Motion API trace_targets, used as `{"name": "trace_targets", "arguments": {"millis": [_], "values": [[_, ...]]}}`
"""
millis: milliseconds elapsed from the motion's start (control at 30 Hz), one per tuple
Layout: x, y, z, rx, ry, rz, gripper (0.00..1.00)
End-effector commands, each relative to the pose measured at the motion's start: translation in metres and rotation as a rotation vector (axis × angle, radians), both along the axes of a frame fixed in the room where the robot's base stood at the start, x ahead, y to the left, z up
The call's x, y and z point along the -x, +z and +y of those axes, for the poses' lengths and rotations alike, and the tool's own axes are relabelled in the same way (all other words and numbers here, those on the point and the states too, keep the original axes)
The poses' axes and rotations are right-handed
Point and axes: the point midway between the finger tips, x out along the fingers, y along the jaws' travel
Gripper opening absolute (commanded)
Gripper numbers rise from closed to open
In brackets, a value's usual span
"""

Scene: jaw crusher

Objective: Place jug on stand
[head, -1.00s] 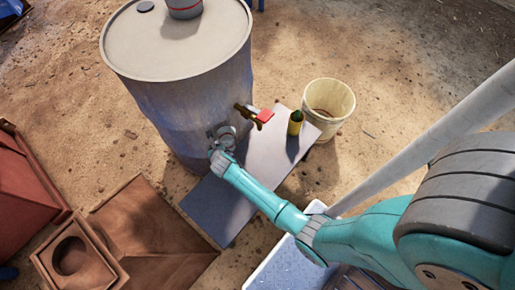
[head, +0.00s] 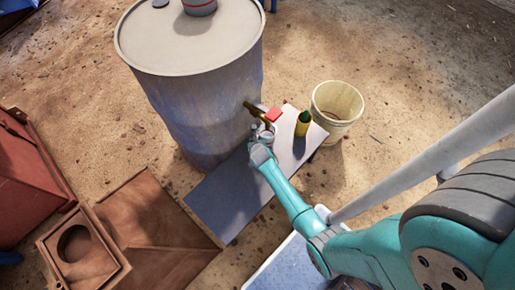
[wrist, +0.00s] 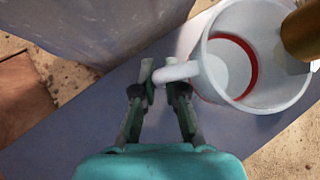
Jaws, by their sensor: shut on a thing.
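A white, see-through jug (wrist: 276,50) with a red ring around its inside shows at the upper right of the wrist view. My gripper (wrist: 158,92) is shut on the jug's handle (wrist: 178,71). In the head view my gripper (head: 262,140) is beside the drum, close to the tap, and the jug is hard to make out there. The grey flat stand (head: 225,197) lies beneath; it also shows in the wrist view (wrist: 90,118). I cannot tell whether the jug touches it. A brass tap (wrist: 303,32) overlaps the jug's upper right rim in the wrist view.
A large grey drum (head: 205,105) with the red-handled tap (head: 262,112) stands behind the stand. A yellow-green bottle (head: 303,122) stands at the stand's right end, near a cream bucket (head: 337,103). Rusty metal parts (head: 95,250) lie at lower left.

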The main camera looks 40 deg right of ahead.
Motion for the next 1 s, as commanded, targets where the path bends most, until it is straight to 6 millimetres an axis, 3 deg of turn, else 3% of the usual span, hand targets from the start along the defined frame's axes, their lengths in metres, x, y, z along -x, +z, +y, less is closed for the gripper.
{"name": "trace_targets", "arguments": {"millis": [100, 600, 1000], "values": [[-0.001, -0.017, 0.0, -0.001, 0.001, 0.001, 0.0], [-0.001, -0.06, 0.0, 0.002, 0.001, 0.0, 0.0], [-0.001, -0.066, 0.0, 0.0, 0.001, -0.001, 0.0]]}}
